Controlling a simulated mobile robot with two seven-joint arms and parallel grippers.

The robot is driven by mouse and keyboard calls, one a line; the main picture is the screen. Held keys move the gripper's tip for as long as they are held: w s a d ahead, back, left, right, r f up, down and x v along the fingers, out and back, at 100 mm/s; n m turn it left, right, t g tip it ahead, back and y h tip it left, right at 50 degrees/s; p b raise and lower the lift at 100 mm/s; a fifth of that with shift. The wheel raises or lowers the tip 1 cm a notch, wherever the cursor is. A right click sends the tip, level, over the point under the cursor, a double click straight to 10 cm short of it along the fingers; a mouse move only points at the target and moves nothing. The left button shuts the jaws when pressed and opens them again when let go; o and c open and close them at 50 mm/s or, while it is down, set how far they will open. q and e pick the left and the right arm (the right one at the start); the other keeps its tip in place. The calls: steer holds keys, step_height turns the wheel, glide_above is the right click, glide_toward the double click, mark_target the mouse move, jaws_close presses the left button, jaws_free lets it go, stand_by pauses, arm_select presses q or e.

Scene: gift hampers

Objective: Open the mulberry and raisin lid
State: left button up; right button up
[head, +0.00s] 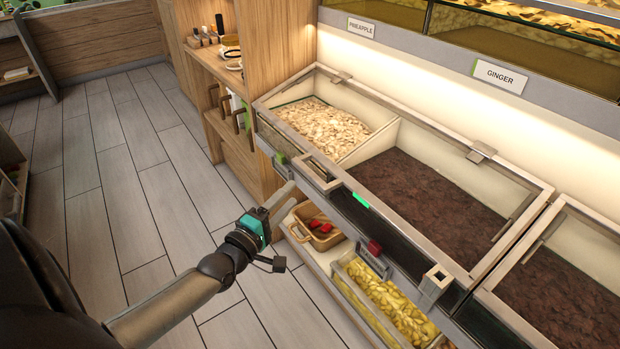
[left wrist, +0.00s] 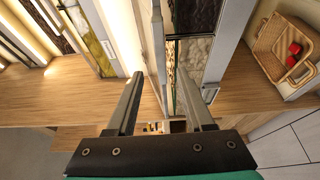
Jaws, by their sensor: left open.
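The mulberry and raisin lid (head: 402,118) is a clear panel in a pale frame, lying shut and sloping over a two-part bin. Pale dried mulberries (head: 322,125) show through it on the left and dark raisins (head: 425,195) on the right. My left gripper (head: 291,196) is open and empty, in front of the bin's left front corner and a little below the lid's front edge. In the left wrist view, its two fingers (left wrist: 160,95) stand apart, with the bin's edge beyond them. Contact with the lid cannot be told. My right gripper is not in view.
A wicker basket with red items (head: 316,226) and a tray of yellow pieces (head: 385,300) sit on the shelf below. Another dark-filled bin (head: 570,285) adjoins at right. Pineapple and ginger labels (head: 500,75) mark the upper shelf. The floor (head: 110,190) at left is clear.

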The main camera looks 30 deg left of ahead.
mark_target(308, 177)
arm_select(q)
steer(key=w+b, duration=0.2)
steer(key=w, duration=0.5)
steer(key=shift+f, duration=0.1)
steer(key=shift+w+b, duration=0.45)
steer(key=shift+w, duration=0.85)
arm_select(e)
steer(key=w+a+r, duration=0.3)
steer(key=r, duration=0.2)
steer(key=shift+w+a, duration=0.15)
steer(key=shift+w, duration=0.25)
arm_select(q)
steer(key=shift+c, duration=0.4)
jaws_close()
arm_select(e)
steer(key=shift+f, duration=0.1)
